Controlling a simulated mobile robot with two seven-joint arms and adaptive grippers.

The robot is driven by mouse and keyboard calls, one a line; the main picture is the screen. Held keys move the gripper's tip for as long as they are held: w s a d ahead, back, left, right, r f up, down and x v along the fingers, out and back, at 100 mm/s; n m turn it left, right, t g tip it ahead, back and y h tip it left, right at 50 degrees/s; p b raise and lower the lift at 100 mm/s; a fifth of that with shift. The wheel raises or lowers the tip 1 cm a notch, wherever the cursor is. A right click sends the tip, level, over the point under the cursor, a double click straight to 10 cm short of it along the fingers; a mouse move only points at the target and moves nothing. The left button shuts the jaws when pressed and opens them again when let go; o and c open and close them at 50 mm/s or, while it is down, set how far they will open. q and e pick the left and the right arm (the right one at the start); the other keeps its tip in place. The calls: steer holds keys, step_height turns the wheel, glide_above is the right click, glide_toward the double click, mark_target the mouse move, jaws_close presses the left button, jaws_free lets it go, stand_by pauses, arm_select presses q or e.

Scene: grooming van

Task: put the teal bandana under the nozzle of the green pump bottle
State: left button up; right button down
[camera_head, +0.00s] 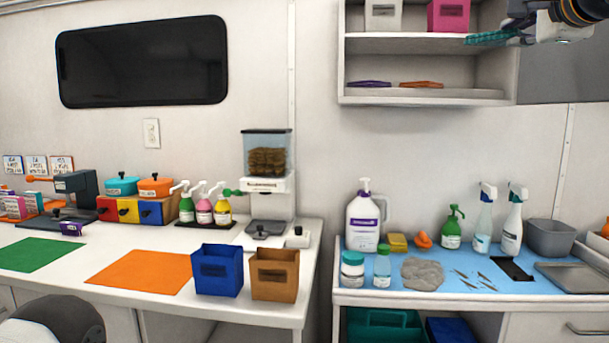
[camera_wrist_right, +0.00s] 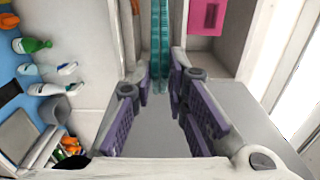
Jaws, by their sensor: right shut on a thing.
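The teal bandana (camera_head: 488,38) is a narrow folded strip at the upper right of the head view, in front of the upper shelf. My right gripper (camera_head: 524,33) is shut on one end of it, and the rest sticks out to the left. In the right wrist view the bandana (camera_wrist_right: 160,38) runs away from between the purple-padded fingers (camera_wrist_right: 165,88). Another green bottle with a white pump (camera_head: 186,208) stands on the left counter. My left gripper is out of view.
The shelf unit (camera_head: 425,101) holds a pink bin (camera_head: 449,16), a grey-white bin and folded purple and orange cloths. A gap separates the two counters.

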steer(key=w+a+f, duration=0.1)
steer(key=a+f, duration=0.2)
steer(key=f, duration=0.6)
steer(key=w+a+f, duration=0.2)
steer(key=a+f, duration=0.1)
steer(key=f, duration=0.7)
steer(key=w+a+f, duration=0.1)
steer(key=a+f, duration=0.1)
steer(key=f, duration=0.7)
steer(key=s+a+f+y, duration=0.1)
steer(key=s+a+f, duration=0.4)
steer(key=s+f, duration=0.2)
steer(key=s+a+f+n+y, duration=0.1)
steer(key=s+a+f, duration=0.5)
steer(key=s, duration=0.5)
steer(key=shift+f+n+y, duration=0.3)
steer(key=shift+f, duration=0.55)
steer(key=shift+a, duration=0.1)
